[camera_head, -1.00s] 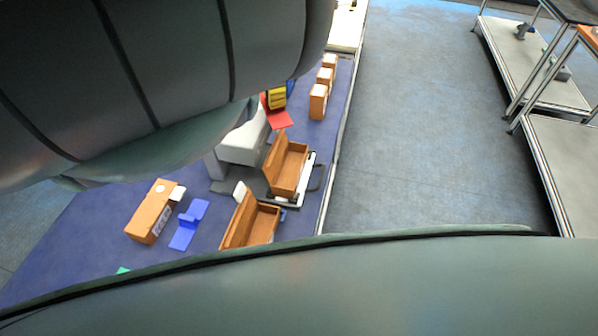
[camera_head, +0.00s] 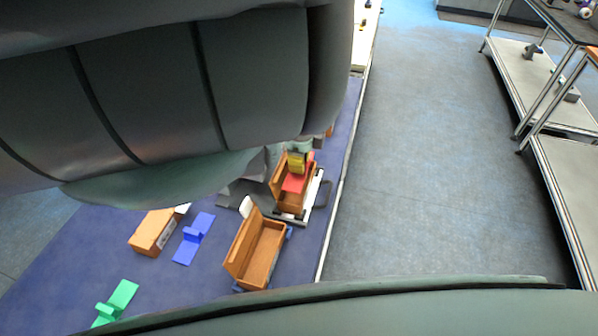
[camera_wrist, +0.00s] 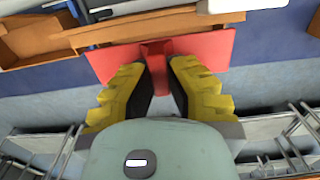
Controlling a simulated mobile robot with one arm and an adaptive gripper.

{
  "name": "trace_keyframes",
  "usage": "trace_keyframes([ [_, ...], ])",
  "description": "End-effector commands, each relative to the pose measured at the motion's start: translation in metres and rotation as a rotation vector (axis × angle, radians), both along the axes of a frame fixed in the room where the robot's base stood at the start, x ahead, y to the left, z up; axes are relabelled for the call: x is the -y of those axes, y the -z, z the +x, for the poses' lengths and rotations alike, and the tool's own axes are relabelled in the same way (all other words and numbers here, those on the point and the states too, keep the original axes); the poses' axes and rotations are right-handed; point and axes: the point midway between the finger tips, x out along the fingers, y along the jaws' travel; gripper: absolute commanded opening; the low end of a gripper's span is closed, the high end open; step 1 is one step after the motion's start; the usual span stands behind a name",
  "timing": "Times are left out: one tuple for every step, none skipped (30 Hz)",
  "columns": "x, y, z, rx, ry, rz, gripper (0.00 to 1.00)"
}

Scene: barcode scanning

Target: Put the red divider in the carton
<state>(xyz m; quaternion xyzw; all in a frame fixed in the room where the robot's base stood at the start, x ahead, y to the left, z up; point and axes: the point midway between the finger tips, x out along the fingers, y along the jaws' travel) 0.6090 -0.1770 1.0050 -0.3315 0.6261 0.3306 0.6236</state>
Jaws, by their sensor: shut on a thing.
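The red divider (camera_head: 297,181) is a flat red plate with an upright tab. My gripper (camera_head: 297,158), with yellow fingers, is shut on that tab. In the wrist view the red divider (camera_wrist: 205,46) spreads out beyond both fingertips of my gripper (camera_wrist: 158,62). In the head view the divider overlaps the open brown carton (camera_head: 291,204) on a white-edged stand. The divider hides much of the carton's inside, and I cannot tell whether it is above the carton or partly inside. A brown carton wall (camera_wrist: 150,26) shows just past the plate in the wrist view.
A second open carton (camera_head: 262,255) stands nearer on the blue table. A closed box (camera_head: 152,232), a blue divider (camera_head: 191,246) and a green divider (camera_head: 118,300) lie to the left. The grey floor on the right is clear up to metal-framed carts (camera_head: 545,85).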

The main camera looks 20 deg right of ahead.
Motion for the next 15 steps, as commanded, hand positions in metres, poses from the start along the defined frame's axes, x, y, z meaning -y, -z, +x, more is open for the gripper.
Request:
trace_keyframes([
  [0.000,0.002,0.000,0.001,0.000,-0.001,0.00],
  [0.001,0.003,0.000,0.002,0.000,-0.001,0.00],
  [0.001,0.006,0.000,0.002,0.001,-0.001,0.00],
  [0.001,0.009,0.000,0.002,0.000,-0.001,0.00],
  [0.000,0.013,0.000,0.001,-0.001,0.000,0.00],
  [0.000,0.017,-0.001,0.001,-0.001,-0.001,0.00],
  [0.001,0.019,-0.001,0.001,-0.001,-0.003,0.00],
  [0.002,0.021,0.000,0.002,0.000,-0.004,0.00],
  [0.002,0.025,0.000,0.002,-0.001,-0.005,0.00],
  [0.002,0.027,0.000,0.002,-0.002,-0.005,0.00],
  [0.001,0.030,-0.001,-0.001,-0.002,-0.003,0.00],
  [0.001,0.032,0.000,-0.001,-0.001,-0.001,0.00],
  [0.000,0.034,0.000,0.001,-0.001,0.001,0.00],
  [0.000,0.035,0.000,0.002,-0.001,0.001,0.00],
  [-0.001,0.036,0.001,0.003,-0.002,0.002,0.00],
])
